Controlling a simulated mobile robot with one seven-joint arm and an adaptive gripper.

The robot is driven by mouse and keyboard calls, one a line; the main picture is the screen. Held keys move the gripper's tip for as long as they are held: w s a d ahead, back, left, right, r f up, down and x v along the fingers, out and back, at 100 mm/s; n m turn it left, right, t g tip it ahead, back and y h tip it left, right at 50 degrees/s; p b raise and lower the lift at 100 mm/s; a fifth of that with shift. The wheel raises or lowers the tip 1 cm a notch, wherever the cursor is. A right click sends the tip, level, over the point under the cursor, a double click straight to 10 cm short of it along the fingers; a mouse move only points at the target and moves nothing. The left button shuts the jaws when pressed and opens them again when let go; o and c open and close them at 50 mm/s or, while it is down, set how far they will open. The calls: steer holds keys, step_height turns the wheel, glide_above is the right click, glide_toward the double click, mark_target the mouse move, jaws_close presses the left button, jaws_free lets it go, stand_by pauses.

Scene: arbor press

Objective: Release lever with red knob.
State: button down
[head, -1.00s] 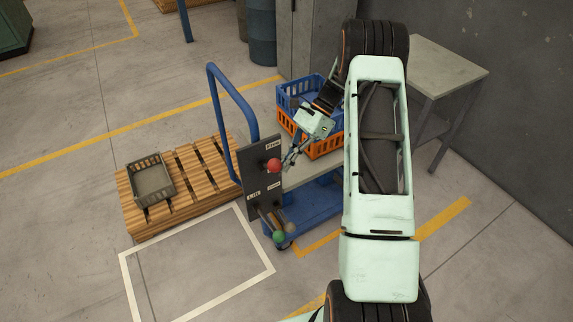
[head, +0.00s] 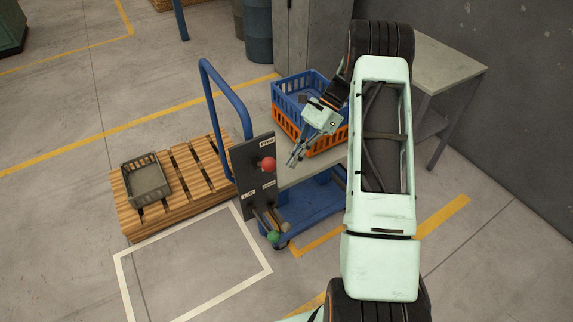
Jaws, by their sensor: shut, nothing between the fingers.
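The lever's red knob (head: 268,164) stands out from the upper part of a dark upright panel (head: 246,194) on the blue cart. Its lever arm is mostly hidden behind the knob. My gripper (head: 292,162) is to the right of the red knob, with a small gap between them in the picture. Its fingers look closed and hold nothing. They point down and to the left, toward the panel side.
A green knob (head: 273,237) and a tan knob (head: 285,226) stick out low on the panel. A blue crate (head: 290,93) and an orange crate (head: 287,128) sit behind my gripper. A pallet (head: 199,178) with a grey crate (head: 146,181) lies left.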

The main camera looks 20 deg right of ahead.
steer(key=w+v, duration=0.1)
steer(key=v, duration=0.5)
steer(key=shift+r, duration=0.25)
steer(key=shift+d, duration=0.1)
